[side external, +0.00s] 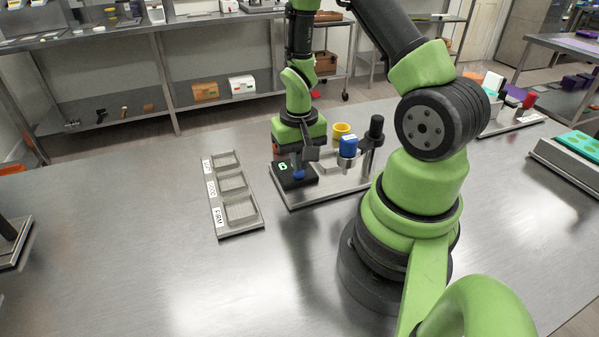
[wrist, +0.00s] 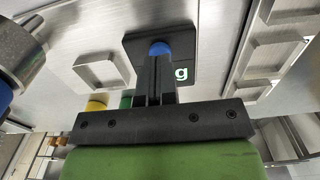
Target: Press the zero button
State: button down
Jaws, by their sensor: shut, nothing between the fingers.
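The zero button seems to be the blue round button (side external: 299,175) on the black box with a lit green display (side external: 283,166). In the wrist view the blue button (wrist: 160,47) shows just beyond my fingertips, partly hidden by them, on the black box (wrist: 190,45). My gripper (side external: 298,168) points down over the box; in the wrist view its two dark fingers (wrist: 157,60) are together with nothing between them. The fingertips are at or just above the button; I cannot tell whether they touch it.
A grey tray with three labelled compartments (side external: 222,224) lies left of the box. A blue-capped holder (side external: 348,146), a yellow ring-like cup (side external: 341,131) and a black post (side external: 375,130) stand to the right on the same base plate (side external: 330,188).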

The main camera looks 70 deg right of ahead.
jog(key=shift+f, duration=0.7)
jog(key=shift+r, duration=3.05)
jog(key=shift+r, duration=0.15)
notch_tip(320, 180, up, 7)
jog(key=n+t, duration=0.1)
jog(key=t, duration=0.1)
send_over(287, 183)
jog(key=s+a+r+n+t+y, duration=0.1)
jog(key=s+a+r+n+t, duration=0.1)
jog(key=s+a+r, duration=0.2)
jog(key=s+a+r+n+t+y, duration=0.1)
jog(key=s+a+r, duration=0.4)
jog(key=r, duration=0.5)
jog(key=a+n+t, duration=0.1)
jog(key=a+t, duration=0.1)
jog(key=shift+a, duration=0.35)
